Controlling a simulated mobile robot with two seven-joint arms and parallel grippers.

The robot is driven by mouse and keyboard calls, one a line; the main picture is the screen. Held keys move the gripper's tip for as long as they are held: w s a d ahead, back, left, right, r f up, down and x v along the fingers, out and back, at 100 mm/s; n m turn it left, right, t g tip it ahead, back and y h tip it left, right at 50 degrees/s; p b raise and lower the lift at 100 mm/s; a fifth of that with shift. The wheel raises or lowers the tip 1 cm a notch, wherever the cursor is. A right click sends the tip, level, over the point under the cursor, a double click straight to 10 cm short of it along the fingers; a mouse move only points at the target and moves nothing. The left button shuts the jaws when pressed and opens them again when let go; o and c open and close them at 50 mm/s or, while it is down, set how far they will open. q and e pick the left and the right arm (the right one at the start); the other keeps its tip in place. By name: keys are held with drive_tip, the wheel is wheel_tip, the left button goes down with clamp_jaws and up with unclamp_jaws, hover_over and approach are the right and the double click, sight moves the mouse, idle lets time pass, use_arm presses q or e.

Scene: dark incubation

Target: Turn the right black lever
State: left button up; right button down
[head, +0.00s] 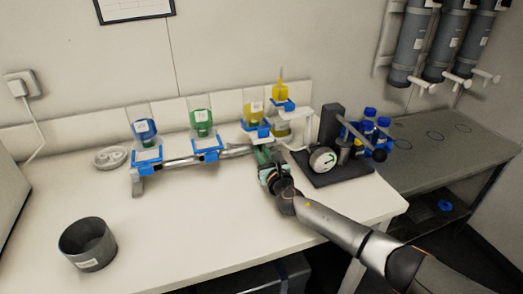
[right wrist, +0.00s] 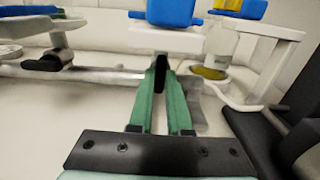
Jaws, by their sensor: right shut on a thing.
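The right black lever (right wrist: 160,72) shows in the right wrist view as a dark upright piece below a blue holder (right wrist: 170,12) on a white platform. My right gripper (right wrist: 161,88), with green fingers, is shut on this lever. In the head view the right gripper (head: 262,155) is at the right end of the silver pipe (head: 182,162), below the yellow bottle (head: 252,108), and hides the lever. Another black lever (right wrist: 52,62) is on the pipe to the left in the right wrist view. My left gripper is not in view.
Bottles with blue (head: 145,128) and green (head: 201,119) liquid stand on the rack at left. A black stand with a dial (head: 323,160) is close on the right. A dark grey cup (head: 86,241) is at front left. The front middle of the table is clear.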

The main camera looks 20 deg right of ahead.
idle(0.4)
drive_tip(key=c, duration=0.9)
unclamp_jaws()
drive_tip(key=shift+o, duration=0.2)
drive_tip(key=shift+s, duration=0.1)
drive_tip(key=shift+s+p, duration=0.3)
drive_tip(key=shift+s, duration=0.25)
drive_tip(key=s, duration=0.3)
drive_tip(key=s+p, duration=0.1)
drive_tip(key=s, duration=0.7)
drive_tip(key=shift+s+d, duration=0.15)
drive_tip(key=shift+d, duration=0.1)
